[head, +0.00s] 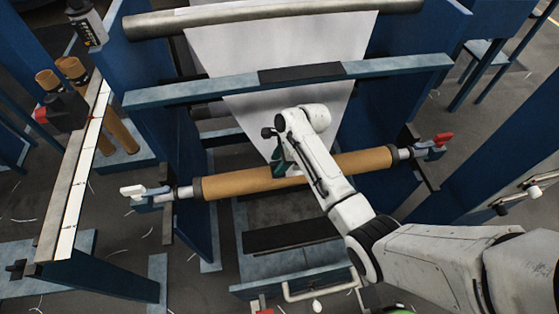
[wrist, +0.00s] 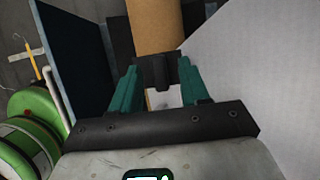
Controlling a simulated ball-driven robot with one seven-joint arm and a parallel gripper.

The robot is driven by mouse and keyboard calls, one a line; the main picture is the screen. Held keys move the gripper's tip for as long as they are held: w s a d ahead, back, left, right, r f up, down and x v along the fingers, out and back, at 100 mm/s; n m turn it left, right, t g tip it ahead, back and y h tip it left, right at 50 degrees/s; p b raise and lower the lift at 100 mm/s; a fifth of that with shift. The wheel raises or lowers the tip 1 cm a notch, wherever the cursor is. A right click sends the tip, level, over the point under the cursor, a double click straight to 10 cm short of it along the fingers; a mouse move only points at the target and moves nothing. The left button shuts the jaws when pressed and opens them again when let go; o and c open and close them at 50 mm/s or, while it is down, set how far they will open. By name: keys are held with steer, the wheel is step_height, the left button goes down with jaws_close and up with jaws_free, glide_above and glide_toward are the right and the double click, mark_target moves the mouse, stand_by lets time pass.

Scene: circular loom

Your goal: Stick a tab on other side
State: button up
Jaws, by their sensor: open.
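A brown cardboard tube (head: 240,183) lies across the loom frame, held at both ends. A white sheet (head: 290,85) hangs down and narrows toward the tube's middle. My gripper (head: 279,164) is at the tube's middle, by the sheet's lower end. In the wrist view its two teal fingers (wrist: 158,68) are apart. The tube (wrist: 155,22) shows beyond them and the sheet (wrist: 240,65) is at the right. A small pale patch (wrist: 163,98) shows between the fingers; I cannot tell whether it is a tab. My arm hides part of the tube.
A blue crossbar (head: 200,88) spans the frame above the tube. A red handle (head: 443,139) is at the tube's right end and a white handle (head: 133,191) at its left. A bench with a white strip (head: 83,165) stands at the left. Green rolls (wrist: 35,125) show in the wrist view.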

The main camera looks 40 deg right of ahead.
steer(key=p+v, duration=0.1)
steer(key=v, duration=0.9)
steer(key=shift+r, duration=0.4)
steer(key=shift+s, duration=0.1)
